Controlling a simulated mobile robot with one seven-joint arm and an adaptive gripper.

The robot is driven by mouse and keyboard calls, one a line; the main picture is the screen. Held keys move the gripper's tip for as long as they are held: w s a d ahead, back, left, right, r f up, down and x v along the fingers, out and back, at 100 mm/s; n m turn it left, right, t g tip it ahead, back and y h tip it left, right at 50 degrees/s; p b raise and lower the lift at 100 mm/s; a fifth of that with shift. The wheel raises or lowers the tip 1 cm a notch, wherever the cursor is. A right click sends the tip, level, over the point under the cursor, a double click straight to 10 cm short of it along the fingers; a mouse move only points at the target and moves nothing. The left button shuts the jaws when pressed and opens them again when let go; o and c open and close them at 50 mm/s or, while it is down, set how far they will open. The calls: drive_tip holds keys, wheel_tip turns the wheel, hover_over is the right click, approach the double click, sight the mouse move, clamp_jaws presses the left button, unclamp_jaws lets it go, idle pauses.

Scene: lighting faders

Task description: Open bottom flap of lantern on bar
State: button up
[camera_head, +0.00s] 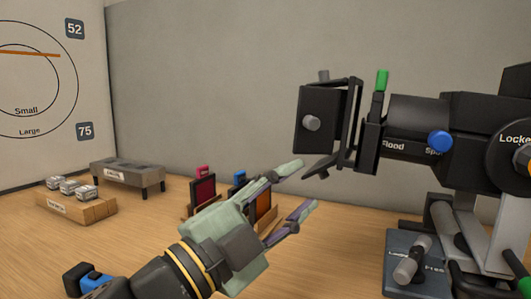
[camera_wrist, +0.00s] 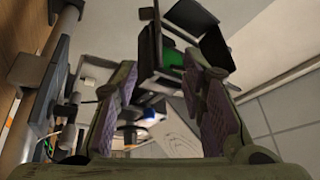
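The black lantern (camera_head: 418,116) is at the right in the head view, with its barn-door flaps at its left end. The side flap (camera_head: 322,135) faces me and carries a grey knob (camera_head: 312,123). The bottom flap (camera_head: 322,172) is a small dark plate slanting out below it. My gripper (camera_head: 300,188) is open and empty, just left of and below the bottom flap. Its upper fingertip looks close to the flap; I cannot tell whether they touch. In the wrist view the lantern's dark flaps (camera_wrist: 192,20) show beyond the spread fingers.
A blue knob (camera_head: 440,141) and green handle (camera_head: 382,79) stick out from the lantern. Below is a dark base (camera_head: 408,280) with a grey lever. Coloured filter frames (camera_head: 203,190) stand behind my gripper.

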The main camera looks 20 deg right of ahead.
sight(320, 174)
drive_tip(key=shift+n+y, duration=0.5)
drive_tip(key=shift+n, duration=0.2)
drive_tip(key=w+d, duration=0.2)
drive_tip(key=d, duration=0.1)
drive_tip(key=w+d, duration=0.2)
drive_tip(key=d, duration=0.1)
drive_tip(key=w+d, duration=0.2)
drive_tip(key=d, duration=0.2)
drive_tip(key=shift+w, duration=0.35)
drive_tip(key=shift+c, duration=0.2)
